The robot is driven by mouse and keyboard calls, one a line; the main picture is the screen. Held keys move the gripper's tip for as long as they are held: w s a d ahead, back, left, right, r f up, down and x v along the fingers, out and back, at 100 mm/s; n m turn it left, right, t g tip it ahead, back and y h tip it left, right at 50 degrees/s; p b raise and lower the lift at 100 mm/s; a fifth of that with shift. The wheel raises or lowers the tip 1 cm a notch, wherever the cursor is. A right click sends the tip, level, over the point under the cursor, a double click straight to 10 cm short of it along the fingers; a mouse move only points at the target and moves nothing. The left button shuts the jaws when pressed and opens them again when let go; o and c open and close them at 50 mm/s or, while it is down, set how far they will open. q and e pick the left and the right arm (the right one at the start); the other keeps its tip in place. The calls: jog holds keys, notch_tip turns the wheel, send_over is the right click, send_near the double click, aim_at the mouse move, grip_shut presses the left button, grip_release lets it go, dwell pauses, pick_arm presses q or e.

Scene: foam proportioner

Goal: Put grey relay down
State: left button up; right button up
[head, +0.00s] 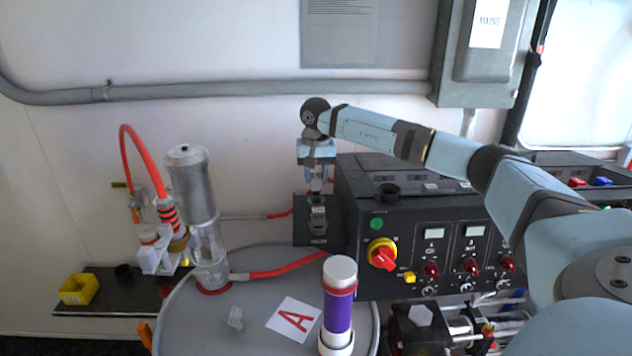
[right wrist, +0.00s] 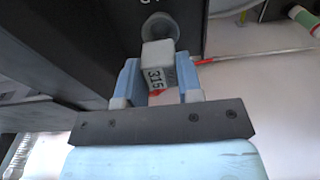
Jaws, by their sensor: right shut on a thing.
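My right gripper (head: 316,182) points down over the black bracket plate (head: 305,235) on the left side of the control box. In the head view the relay is too small to tell from the gripper and the fitting (head: 317,218). My left gripper is not in view.
The black control box (head: 365,220) with a red-yellow knob (head: 382,254) stands right of the bracket. A red hose (head: 280,270) runs across behind. A yellow bin (head: 80,289) sits at left.

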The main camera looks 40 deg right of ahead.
aim_at(316, 175)
notch_tip(316, 175, down, 3)
jog(key=shift+r+p, duration=0.2)
jog(key=shift+p, duration=0.1)
jog(key=shift+f, duration=0.15)
jog(key=shift+f+b, duration=0.2)
jog(key=shift+b, duration=0.1)
jog(key=o, duration=0.9)
